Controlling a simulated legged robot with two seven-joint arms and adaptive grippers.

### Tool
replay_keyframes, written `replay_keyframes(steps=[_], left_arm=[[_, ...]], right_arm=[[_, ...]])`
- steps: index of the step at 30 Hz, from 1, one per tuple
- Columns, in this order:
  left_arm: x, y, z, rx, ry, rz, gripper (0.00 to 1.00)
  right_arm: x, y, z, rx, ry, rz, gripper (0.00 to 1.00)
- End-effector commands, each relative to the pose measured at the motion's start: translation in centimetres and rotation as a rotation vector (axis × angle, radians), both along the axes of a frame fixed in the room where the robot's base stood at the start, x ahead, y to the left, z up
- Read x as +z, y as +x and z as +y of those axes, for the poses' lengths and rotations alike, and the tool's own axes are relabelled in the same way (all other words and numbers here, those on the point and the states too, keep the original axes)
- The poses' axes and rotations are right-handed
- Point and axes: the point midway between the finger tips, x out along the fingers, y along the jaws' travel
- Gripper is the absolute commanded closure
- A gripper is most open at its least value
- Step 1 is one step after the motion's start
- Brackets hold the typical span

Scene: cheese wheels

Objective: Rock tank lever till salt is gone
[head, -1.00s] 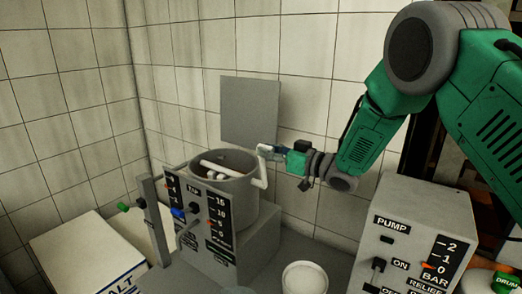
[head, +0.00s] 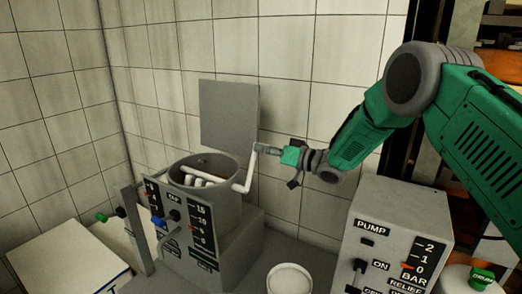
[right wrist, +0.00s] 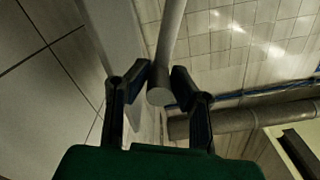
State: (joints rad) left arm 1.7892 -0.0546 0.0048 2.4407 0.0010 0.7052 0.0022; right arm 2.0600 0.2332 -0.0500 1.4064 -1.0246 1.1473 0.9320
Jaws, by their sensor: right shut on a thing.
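The grey round tank (head: 228,205) stands on a grey base with its top open. White paddle bars (head: 200,178) show inside it; I cannot tell whether any salt is in there. The white cranked lever (head: 248,172) comes off the tank's right side and leans up to the right. My right gripper (head: 264,150) is shut on the lever's upper end. In the right wrist view the two dark fingers (right wrist: 165,80) stand on either side of the lever's round grey end (right wrist: 160,96). My left gripper is not in view.
A panel with a scale (head: 200,225) and a blue-tipped lever (head: 160,222) is on the tank's front. A pump box (head: 395,225) stands at the right, with a white bucket (head: 290,279) between. A white salt box (head: 65,262) is at the lower left. A grey plate (head: 229,114) is behind the tank.

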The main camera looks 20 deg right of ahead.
Motion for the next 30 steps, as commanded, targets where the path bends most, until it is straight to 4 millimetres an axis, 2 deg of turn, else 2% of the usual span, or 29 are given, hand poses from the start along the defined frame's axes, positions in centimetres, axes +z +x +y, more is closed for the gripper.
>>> replay_keyframes(steps=[1, 13, 14, 15, 26, 30], left_arm=[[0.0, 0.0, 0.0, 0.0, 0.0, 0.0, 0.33], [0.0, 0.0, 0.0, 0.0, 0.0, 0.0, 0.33], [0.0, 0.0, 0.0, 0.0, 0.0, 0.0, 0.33], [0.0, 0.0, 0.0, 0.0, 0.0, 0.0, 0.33], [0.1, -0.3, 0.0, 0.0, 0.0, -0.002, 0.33], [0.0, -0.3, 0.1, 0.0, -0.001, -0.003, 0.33]], right_arm=[[-0.3, 0.0, -0.5, -0.007, -0.003, 0.006, 1.0], [-0.3, 0.1, -0.6, -0.008, -0.003, 0.005, 1.0], [-0.3, 0.1, -0.6, -0.009, -0.002, 0.005, 0.74], [-0.3, 0.1, -0.6, -0.008, -0.002, 0.004, 0.61], [-0.1, -0.1, -0.5, -0.005, -0.002, 0.002, 0.61], [0.0, -1.2, -1.4, -0.007, 0.0, 0.002, 0.61]])
